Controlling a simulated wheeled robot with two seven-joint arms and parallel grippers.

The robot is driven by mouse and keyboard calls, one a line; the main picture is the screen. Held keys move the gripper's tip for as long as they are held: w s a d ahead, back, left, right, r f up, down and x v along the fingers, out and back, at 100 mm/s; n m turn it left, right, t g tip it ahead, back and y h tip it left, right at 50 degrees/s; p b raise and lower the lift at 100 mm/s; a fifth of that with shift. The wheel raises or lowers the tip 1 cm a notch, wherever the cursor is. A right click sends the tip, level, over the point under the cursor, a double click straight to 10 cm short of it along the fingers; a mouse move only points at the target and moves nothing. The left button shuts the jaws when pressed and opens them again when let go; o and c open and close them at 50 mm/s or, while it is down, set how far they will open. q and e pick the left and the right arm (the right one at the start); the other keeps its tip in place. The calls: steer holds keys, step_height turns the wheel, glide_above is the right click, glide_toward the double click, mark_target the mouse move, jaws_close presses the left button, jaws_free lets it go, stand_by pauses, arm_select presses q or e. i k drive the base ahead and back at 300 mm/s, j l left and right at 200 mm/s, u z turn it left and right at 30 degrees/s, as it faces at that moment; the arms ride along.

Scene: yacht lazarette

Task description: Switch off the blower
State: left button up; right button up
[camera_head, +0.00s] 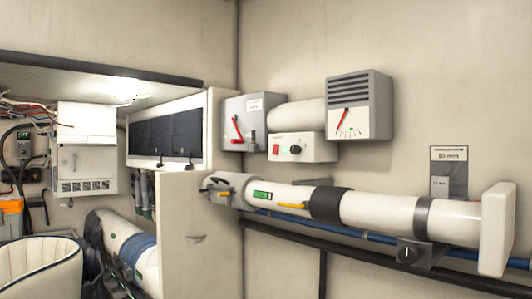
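A white control box (303,147) on the back wall carries a red control (276,149) at its left and a round green and black control (295,149) beside it. Just above it is a pale cylinder (297,115), which meets a grey louvred box (359,88). That box has a white dial face (352,122) with a red needle, tilted up and slightly right. I cannot read a label that names the blower or tell whether it is running. Neither of my grippers shows in this view.
A grey box with a red lever (237,129) is left of the control box. A large white pipe (380,211) with a yellow handle (293,205) runs below. A cream padded seat (40,268) is at lower left.

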mark_target(276, 147)
steer(key=i, duration=0.15)
steer(key=i+j+z, duration=0.1)
steer(key=j, duration=0.45)
steer(key=i+j+z, duration=0.1)
steer(key=i+j, duration=0.15)
steer(key=j, duration=0.3)
steer(key=i+j, duration=0.15)
steer(key=j, duration=0.4)
steer(key=i+j+z, duration=0.15)
steer(key=j, duration=0.4)
steer(key=i+j+z, duration=0.1)
steer(key=j, duration=0.5)
steer(key=j+z, duration=0.1)
steer(key=j, duration=0.45)
steer(key=i, duration=0.05)
